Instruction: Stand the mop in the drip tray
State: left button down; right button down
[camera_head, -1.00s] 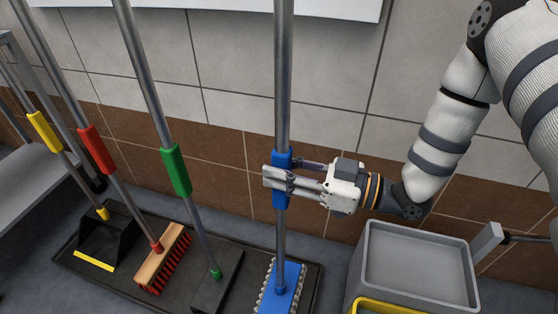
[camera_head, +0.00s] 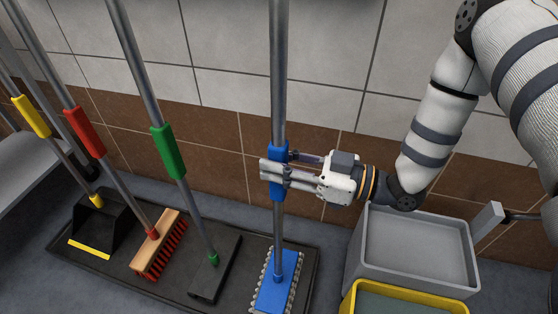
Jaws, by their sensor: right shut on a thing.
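The mop has a grey metal pole, a blue grip sleeve and a flat blue head (camera_head: 277,283) with a pale fringe. It stands near upright at the right end of the black drip tray (camera_head: 200,296), its head over the tray floor. I cannot tell whether the head touches the tray. My right gripper (camera_head: 277,172) comes from the right and is shut on the blue sleeve of the mop pole. My left gripper is not in view.
In the tray stand a green-sleeved tool (camera_head: 214,268), a red broom (camera_head: 157,245) and a black dustpan (camera_head: 100,228) with a yellow sleeve. A grey bin (camera_head: 418,245) and a yellow bin (camera_head: 400,300) stand right of the tray. A tiled wall (camera_head: 320,80) is behind.

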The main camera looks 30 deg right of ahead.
jog(key=shift+f+b, duration=0.3)
jog(key=shift+f, duration=0.25)
dwell(0.4)
jog(key=c, duration=1.2)
grip_release()
